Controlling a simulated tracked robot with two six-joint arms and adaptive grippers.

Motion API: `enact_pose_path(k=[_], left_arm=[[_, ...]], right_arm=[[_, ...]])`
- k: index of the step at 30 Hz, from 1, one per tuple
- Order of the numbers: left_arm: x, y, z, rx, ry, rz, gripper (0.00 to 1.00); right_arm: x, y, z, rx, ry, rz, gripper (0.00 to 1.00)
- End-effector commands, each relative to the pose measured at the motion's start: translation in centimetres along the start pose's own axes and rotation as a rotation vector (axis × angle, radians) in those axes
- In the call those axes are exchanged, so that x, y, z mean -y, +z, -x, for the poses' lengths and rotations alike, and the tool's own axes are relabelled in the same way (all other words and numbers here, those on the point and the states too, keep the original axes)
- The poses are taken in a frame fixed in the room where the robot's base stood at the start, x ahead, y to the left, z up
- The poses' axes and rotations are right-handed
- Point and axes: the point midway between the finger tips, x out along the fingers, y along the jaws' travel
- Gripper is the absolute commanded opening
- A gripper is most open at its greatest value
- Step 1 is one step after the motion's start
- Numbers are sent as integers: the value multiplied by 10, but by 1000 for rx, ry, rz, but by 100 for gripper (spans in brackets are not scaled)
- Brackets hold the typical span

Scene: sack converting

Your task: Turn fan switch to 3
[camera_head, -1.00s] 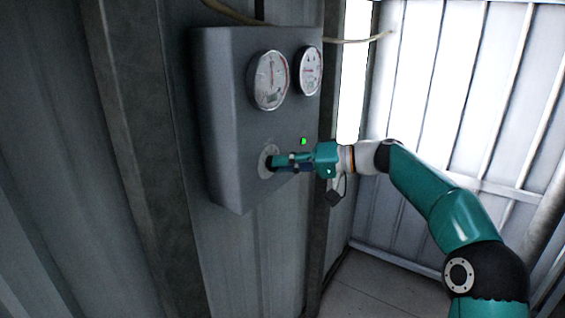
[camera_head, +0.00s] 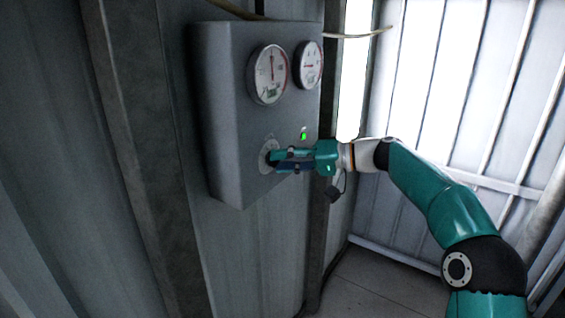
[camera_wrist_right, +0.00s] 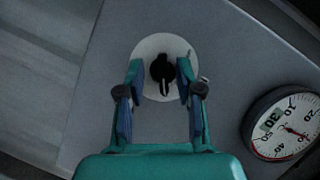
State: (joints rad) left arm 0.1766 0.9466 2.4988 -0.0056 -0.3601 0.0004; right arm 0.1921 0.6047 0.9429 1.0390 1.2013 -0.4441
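The fan switch is a black rotary knob (camera_wrist_right: 162,70) on a pale round plate (camera_wrist_right: 152,48) on the front of the grey control box (camera_head: 228,110). In the right wrist view the knob lies between the fingertips of my right gripper (camera_wrist_right: 160,80), with a gap visible on each side. The right gripper is open around it. In the head view the right gripper (camera_head: 277,158) reaches the plate from the right and hides most of the knob. No number marks are readable around the knob. My left gripper is not in view.
Two round gauges, the left one (camera_head: 268,74) and the right one (camera_head: 310,65), sit above the switch. A small green light (camera_head: 303,136) glows just above my right gripper. Corrugated metal walls surround the box, and bare floor (camera_head: 375,285) shows below.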

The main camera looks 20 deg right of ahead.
Motion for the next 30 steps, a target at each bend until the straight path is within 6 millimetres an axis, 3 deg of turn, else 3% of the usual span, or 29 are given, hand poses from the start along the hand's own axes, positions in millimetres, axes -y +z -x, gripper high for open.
enact_pose_path(k=[8,21,30], left_arm=[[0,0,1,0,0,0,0],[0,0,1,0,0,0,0],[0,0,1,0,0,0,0]], right_arm=[[1,-2,16,-6,0,2,35],[-1,0,98,-5,2,0,35],[-2,1,120,0,0,-1,35]])
